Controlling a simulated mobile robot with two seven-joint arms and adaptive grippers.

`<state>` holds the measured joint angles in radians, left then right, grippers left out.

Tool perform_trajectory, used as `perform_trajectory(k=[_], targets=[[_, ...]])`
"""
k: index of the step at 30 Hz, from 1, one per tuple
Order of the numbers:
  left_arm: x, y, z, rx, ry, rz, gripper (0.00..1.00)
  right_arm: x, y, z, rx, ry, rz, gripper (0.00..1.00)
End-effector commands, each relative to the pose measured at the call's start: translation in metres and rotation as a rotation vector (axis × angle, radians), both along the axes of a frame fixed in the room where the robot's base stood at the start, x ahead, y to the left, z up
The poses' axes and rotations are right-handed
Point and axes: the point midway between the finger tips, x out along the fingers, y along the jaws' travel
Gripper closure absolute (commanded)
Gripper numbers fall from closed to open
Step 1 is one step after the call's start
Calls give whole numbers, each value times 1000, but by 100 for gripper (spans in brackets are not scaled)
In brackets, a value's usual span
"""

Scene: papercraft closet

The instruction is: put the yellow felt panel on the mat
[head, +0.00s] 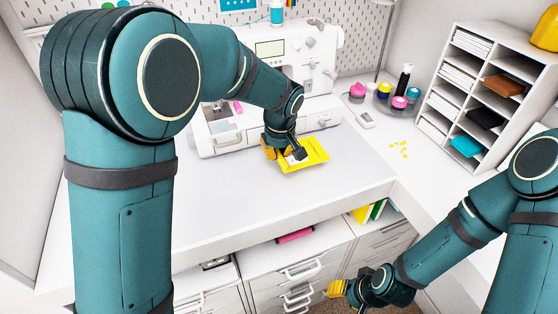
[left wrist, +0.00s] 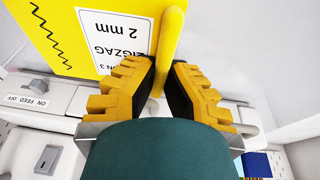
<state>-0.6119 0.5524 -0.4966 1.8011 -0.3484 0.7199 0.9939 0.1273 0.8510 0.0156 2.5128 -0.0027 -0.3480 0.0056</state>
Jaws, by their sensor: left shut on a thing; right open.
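In the left wrist view the panel (left wrist: 55,30) carries a black zigzag line and a white label reading "ZIGZAG 2 mm", upside down. My left gripper (head: 288,155) is shut on a raised yellow strip (left wrist: 170,40), which seems part of the panel. I cannot tell whether the panel touches the desk. My right gripper (head: 347,289) is open and empty, low in front of the drawers. I cannot make out a mat.
The white sewing machine (head: 225,138) stands close behind the panel. Small yellow bits (head: 400,149) lie to the right. Coloured spools (head: 400,103) and a shelf unit (head: 490,90) stand at the back right. The desk's front left (head: 225,200) is clear.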

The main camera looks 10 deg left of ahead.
Motion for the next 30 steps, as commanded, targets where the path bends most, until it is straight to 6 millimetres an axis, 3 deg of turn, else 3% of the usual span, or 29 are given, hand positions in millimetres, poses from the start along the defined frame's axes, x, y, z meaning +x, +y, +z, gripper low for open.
perform_trajectory(k=[3, 6, 19, 21, 22, 30], targets=[[-1, 0, -22, 2, 4, 0, 100, 1, 0, -6, 0, -3, -1, 53], [0, 0, -31, 1, 2, 0, 100, 2, 0, -8, 0, -4, -1, 53], [0, 0, -37, 0, 1, 0, 100, 2, 0, -10, -1, -5, -1, 53], [0, 0, -36, 0, 1, 0, 72, 2, 0, -10, -1, -6, -1, 53], [0, 0, -36, 0, 1, 0, 66, 2, 0, -10, -1, -6, -2, 53], [0, 0, -35, 0, 1, 0, 66, 2, 0, -9, -1, -6, -1, 53]])
